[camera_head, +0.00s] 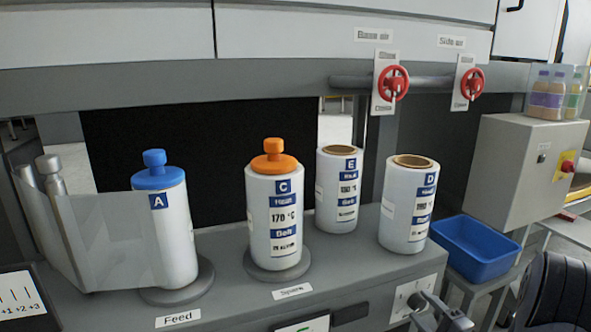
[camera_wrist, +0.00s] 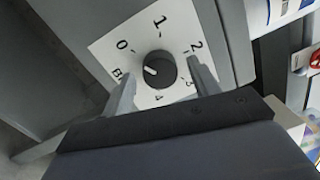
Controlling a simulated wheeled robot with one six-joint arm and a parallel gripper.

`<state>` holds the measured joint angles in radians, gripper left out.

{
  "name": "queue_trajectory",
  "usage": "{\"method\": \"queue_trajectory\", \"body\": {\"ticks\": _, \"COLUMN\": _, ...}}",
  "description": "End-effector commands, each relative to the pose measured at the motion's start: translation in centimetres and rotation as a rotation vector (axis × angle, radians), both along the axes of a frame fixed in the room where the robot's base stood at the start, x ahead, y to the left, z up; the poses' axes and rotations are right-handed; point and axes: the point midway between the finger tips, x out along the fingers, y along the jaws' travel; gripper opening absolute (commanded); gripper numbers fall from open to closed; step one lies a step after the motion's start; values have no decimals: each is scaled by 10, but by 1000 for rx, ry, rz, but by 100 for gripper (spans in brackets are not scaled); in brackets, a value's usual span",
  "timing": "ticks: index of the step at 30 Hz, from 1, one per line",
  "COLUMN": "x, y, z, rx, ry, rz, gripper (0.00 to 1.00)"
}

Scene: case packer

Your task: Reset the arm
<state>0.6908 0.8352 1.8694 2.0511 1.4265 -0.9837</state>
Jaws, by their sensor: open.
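My gripper (camera_head: 440,314) is at the lower right of the head view, in front of the grey bench's front face. In the wrist view my gripper (camera_wrist: 165,82) is open, with one finger on each side of a black rotary knob (camera_wrist: 160,68). Nothing is seen held, and I cannot tell whether the fingers touch the knob. The knob sits on a white dial plate (camera_wrist: 110,45) marked 0 to 4 plus one unclear mark. Its white pointer line is on the left side. In the head view this plate (camera_head: 408,294) is partly hidden by my gripper.
On the bench (camera_head: 225,290) stand roll A with a blue cap (camera_head: 172,220), roll C with an orange cap (camera_head: 272,215), and uncapped rolls E (camera_head: 335,195) and D (camera_head: 407,210). A blue bin (camera_head: 474,245) is right of the bench. Two red valve wheels (camera_head: 393,83) (camera_head: 471,84) hang above.

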Motion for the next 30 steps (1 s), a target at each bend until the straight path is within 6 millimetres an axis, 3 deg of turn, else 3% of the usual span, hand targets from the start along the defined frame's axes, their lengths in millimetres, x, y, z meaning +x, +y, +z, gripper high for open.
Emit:
{"method": "queue_trajectory", "body": {"ticks": 8, "x": -10, "y": -5, "z": 0, "rx": -22, "ry": -5, "rz": -3, "gripper": 58}}
{"method": "queue_trajectory", "body": {"ticks": 27, "x": -101, "y": -42, "z": -6, "rx": -18, "ry": -6, "rz": -3, "gripper": 58}}
{"method": "queue_trajectory", "body": {"ticks": 30, "x": -88, "y": -34, "z": -8, "rx": -23, "ry": -8, "rz": 6, "gripper": 58}}
